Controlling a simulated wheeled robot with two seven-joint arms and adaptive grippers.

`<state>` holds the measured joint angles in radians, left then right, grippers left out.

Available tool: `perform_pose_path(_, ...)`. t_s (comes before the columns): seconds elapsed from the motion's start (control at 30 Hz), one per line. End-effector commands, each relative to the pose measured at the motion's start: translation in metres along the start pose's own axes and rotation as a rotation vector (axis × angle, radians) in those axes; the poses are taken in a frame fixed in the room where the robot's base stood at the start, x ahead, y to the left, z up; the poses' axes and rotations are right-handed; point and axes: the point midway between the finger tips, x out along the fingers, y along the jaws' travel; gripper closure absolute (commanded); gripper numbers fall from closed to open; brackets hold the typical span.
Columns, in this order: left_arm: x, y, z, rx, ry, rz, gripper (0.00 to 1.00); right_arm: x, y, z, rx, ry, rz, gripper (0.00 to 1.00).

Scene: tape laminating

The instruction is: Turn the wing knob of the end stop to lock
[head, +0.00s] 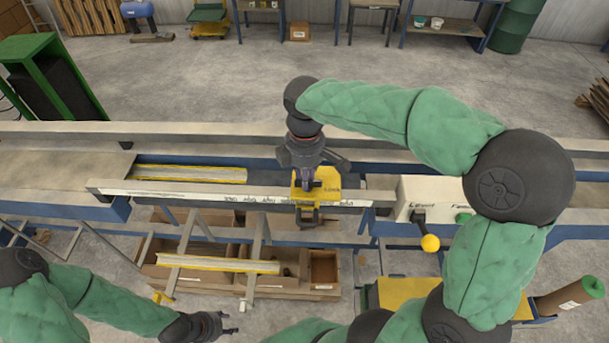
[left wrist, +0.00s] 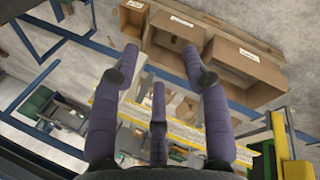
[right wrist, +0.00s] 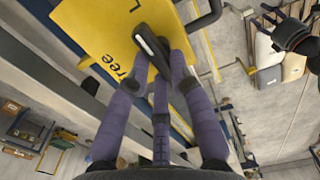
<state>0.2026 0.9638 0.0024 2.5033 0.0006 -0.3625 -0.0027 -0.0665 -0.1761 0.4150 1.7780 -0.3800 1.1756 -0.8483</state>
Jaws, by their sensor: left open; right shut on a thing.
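The end stop (head: 328,181) is a yellow block on the pale ruled rail (head: 150,190), near the middle of the head view. Its yellow plate (right wrist: 95,25) fills the upper left of the right wrist view, with the word "Free" and a partly cut-off "L". The wing knob (right wrist: 147,40) is a dark bar with a pale stripe, slanted across the plate's edge. My right gripper (head: 309,183) comes down from above onto the end stop; its purple fingers (right wrist: 160,70) are shut around the knob. My left gripper (head: 230,322) is open and empty at the lower left, well away from the end stop.
A white box (head: 420,190) with a yellow-ball lever (head: 430,243) stands right of the end stop. Yellow-edged strips lie on the bench (head: 190,174) and on the rack below (head: 218,265). Cardboard boxes (head: 323,268) sit beneath the rail.

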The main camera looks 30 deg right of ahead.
Motion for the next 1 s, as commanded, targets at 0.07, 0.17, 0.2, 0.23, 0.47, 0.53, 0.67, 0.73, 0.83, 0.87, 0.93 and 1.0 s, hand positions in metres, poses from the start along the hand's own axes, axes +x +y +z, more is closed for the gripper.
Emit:
perform_pose_path(0.07, 0.0002, -0.0001, 0.0000, 0.000, 0.000, 0.000, 0.54, 0.0003, 0.0004, 0.0004, 0.025, -0.001, 0.000, 1.00)
perform_pose_path(0.17, 0.0003, -0.0001, 0.0000, 0.000, 0.000, 0.000, 0.54, 0.0002, 0.0005, 0.0005, 0.048, -0.001, 0.000, 1.00)
perform_pose_path(0.2, 0.0003, -0.0001, 0.0000, 0.000, 0.000, 0.000, 0.54, 0.0002, 0.0005, 0.0005, 0.054, -0.001, 0.000, 1.00)
perform_pose_path(0.23, 0.0003, -0.0001, 0.0000, 0.000, 0.000, 0.000, 0.54, 0.0002, 0.0005, 0.0005, 0.057, -0.001, 0.000, 1.00)
perform_pose_path(0.47, 0.0004, -0.0001, 0.0000, 0.000, 0.000, 0.000, 0.54, 0.0003, 0.0005, 0.0005, 0.069, -0.001, 0.000, 1.00)
perform_pose_path(0.53, 0.0004, -0.0001, 0.0000, 0.000, 0.000, 0.000, 0.54, 0.0002, 0.0005, 0.0005, 0.068, -0.001, 0.000, 1.00)
perform_pose_path(0.67, 0.0004, -0.0001, 0.0000, 0.000, 0.000, 0.000, 0.54, 0.0003, 0.0005, 0.0005, 0.068, 0.000, 0.000, 1.00)
perform_pose_path(0.73, 0.0004, -0.0001, 0.0000, 0.000, 0.000, 0.000, 0.54, 0.0003, 0.0004, 0.0005, 0.068, 0.000, -0.001, 0.67)
perform_pose_path(0.83, 0.0004, -0.0001, 0.0000, 0.000, 0.000, 0.000, 0.54, 0.0003, 0.0004, 0.0004, 0.067, 0.000, -0.001, 0.54)
perform_pose_path(0.87, 0.0004, -0.0001, 0.0000, 0.000, 0.000, 0.000, 0.54, 0.0003, 0.0004, 0.0004, 0.067, 0.000, -0.001, 0.54)
perform_pose_path(0.93, 0.0003, -0.0001, 0.0000, 0.000, 0.000, 0.000, 0.54, 0.0003, 0.0004, 0.0004, 0.067, 0.000, -0.001, 0.54)
perform_pose_path(1.0, 0.0003, -0.0001, 0.0000, 0.000, 0.000, 0.000, 0.54, 0.0002, 0.0004, 0.0003, 0.066, 0.000, -0.001, 0.54)
